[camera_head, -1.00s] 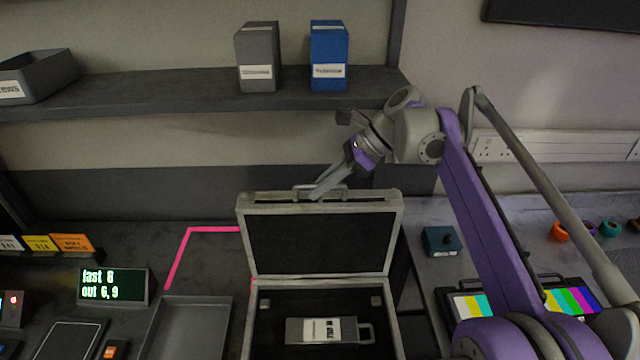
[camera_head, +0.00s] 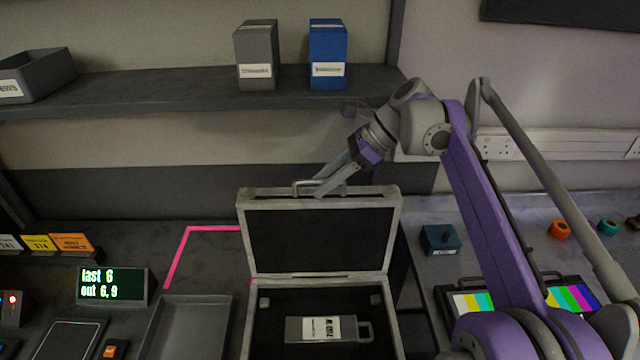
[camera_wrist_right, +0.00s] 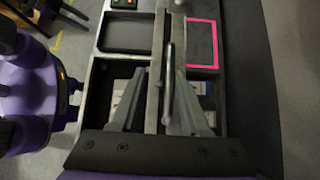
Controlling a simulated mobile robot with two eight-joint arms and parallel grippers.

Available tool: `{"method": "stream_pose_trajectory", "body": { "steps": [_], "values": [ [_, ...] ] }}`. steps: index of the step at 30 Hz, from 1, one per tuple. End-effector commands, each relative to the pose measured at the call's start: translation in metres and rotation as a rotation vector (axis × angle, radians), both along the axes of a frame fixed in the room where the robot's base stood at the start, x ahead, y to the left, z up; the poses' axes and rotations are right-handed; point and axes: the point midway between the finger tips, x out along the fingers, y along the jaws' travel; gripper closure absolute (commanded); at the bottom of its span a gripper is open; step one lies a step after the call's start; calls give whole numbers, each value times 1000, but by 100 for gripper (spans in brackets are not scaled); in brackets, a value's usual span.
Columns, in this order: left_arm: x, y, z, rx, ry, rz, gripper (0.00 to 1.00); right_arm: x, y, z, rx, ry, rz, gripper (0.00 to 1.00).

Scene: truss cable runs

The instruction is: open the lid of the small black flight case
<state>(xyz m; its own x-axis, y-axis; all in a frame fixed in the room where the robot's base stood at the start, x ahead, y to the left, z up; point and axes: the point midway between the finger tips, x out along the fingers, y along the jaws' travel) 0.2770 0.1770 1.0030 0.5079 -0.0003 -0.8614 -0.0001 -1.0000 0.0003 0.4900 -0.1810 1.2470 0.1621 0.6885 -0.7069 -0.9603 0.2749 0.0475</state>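The small black flight case (camera_head: 246,318) stands on the bench with its lid (camera_head: 320,240) raised upright, so the dark lining faces the head camera. A grey box-like item with a handle and a white label (camera_head: 320,328) lies inside. My right gripper (camera_head: 330,186) is at the lid's top edge, by the handle (camera_head: 304,184). In the right wrist view, the fingers of my right gripper (camera_wrist_right: 160,80) are spread apart, one on each side of the lid edge and the handle (camera_wrist_right: 169,70). Whether a finger touches the lid is unclear. My left gripper is out of view.
A shelf (camera_head: 180,90) with a grey box (camera_head: 256,56) and a blue box (camera_head: 328,55) runs behind the case. An empty tray (camera_head: 187,328) lies left of it. A small teal box (camera_head: 440,239) and a colour-bar monitor (camera_head: 572,299) are at right.

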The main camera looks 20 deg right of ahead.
Motion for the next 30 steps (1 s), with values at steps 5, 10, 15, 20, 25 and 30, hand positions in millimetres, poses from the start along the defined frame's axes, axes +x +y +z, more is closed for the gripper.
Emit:
{"method": "stream_pose_trajectory", "body": {
  "steps": [5, 10, 15, 20, 25, 30],
  "values": [
    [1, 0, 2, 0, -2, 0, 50, -6, -27, 27, 0, -1, -5, 55],
    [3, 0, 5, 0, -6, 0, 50, -11, -49, 50, -1, -1, -4, 55],
    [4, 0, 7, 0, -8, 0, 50, -14, -61, 63, 0, -1, -2, 55],
    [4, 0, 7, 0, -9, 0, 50, -15, -64, 65, -1, 0, -1, 55],
    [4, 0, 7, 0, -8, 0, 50, -15, -64, 65, -1, 0, -1, 55],
    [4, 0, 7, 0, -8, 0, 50, -13, -57, 62, -52, -26, 48, 84]
  ]
}}
